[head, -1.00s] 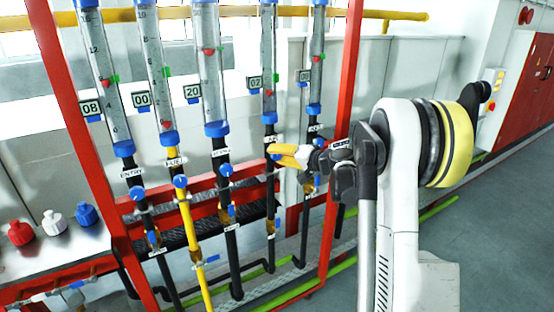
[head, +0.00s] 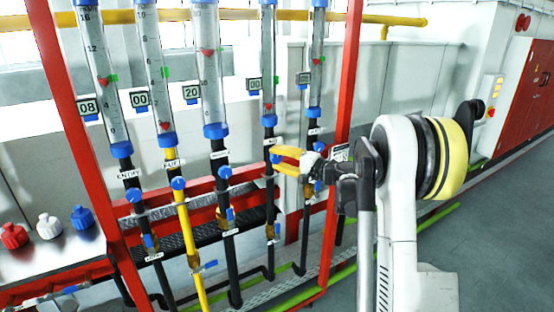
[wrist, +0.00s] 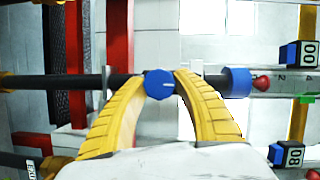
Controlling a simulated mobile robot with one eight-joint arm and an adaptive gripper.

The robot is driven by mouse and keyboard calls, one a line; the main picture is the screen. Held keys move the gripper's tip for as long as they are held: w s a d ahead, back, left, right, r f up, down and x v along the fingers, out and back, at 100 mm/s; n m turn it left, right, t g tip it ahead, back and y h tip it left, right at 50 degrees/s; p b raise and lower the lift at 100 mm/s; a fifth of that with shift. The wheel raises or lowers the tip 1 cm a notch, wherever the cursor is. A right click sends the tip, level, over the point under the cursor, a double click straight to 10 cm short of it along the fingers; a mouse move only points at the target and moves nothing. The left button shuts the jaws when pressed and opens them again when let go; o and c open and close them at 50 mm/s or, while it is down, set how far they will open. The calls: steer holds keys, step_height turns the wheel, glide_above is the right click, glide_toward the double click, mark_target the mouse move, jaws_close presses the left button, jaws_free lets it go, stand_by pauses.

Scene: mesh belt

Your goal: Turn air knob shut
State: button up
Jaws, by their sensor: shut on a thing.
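The air knob is a blue round knob (wrist: 160,84) on a dark pipe, with a pale mark on its face. In the wrist view it sits between the yellow fingertips of my gripper (wrist: 161,76), which are closed against its two sides. In the head view my gripper (head: 274,156) reaches from the right to the fourth pipe, and its fingers mostly hide the knob. Above it, the fourth flow tube (head: 268,60) has its red float low, and its small display (head: 255,84) reads 00.
Other tubes with blue knobs stand to the left, including the yellow fuel pipe (head: 184,225); a fifth tube (head: 316,60) stands close behind my fingers. A red frame post (head: 345,90) rises near my wrist. Red, white and blue bottles (head: 48,227) stand at lower left. Floor at right is clear.

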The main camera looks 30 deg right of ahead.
steer(key=o, duration=1.2)
steer(key=v, duration=1.2)
